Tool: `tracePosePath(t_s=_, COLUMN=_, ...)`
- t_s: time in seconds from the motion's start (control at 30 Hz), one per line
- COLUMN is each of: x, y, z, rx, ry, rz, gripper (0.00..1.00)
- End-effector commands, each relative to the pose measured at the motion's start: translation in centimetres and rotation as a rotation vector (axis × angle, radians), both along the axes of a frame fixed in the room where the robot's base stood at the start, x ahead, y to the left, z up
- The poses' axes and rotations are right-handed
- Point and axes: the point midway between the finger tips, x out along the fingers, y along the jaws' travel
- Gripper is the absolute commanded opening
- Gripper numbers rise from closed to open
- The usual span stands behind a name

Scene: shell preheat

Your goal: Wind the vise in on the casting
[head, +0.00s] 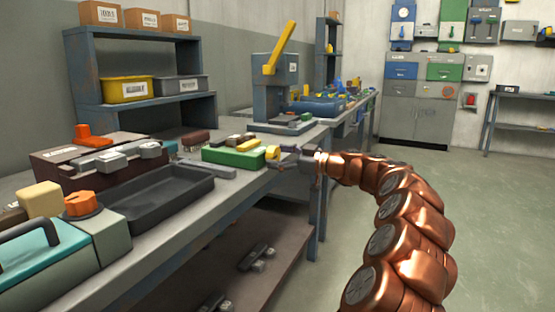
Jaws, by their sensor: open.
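A green block-shaped body (229,157) with a yellow end and small dark and tan pieces on top sits near the bench's front edge. It may be the vise, but I cannot tell for certain. Which piece is the casting is also unclear. My gripper (275,157) is at the right end of the green body, at bench height, with my copper arm reaching in from the right. It is open. Its fingers are small and dark here, and I cannot tell whether they touch anything.
A dark empty tray (163,206) lies on the bench (170,255), beside a brown unit with grey blocks (100,162). A teal case (45,265) is at near left. A grey press with a yellow lever (278,55) stands behind. Floor (460,200) at right is clear.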

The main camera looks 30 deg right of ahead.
Motion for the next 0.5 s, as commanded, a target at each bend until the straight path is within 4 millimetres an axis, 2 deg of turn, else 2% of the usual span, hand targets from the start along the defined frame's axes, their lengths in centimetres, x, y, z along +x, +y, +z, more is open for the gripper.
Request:
tracePosePath(t_s=0.33, x=0.39, y=0.29, z=0.02, rx=0.000, ry=0.000, rz=0.001, gripper=0.81)
tracePosePath(t_s=0.5, x=0.38, y=0.30, z=0.02, rx=0.000, ry=0.000, rz=0.001, gripper=0.65)
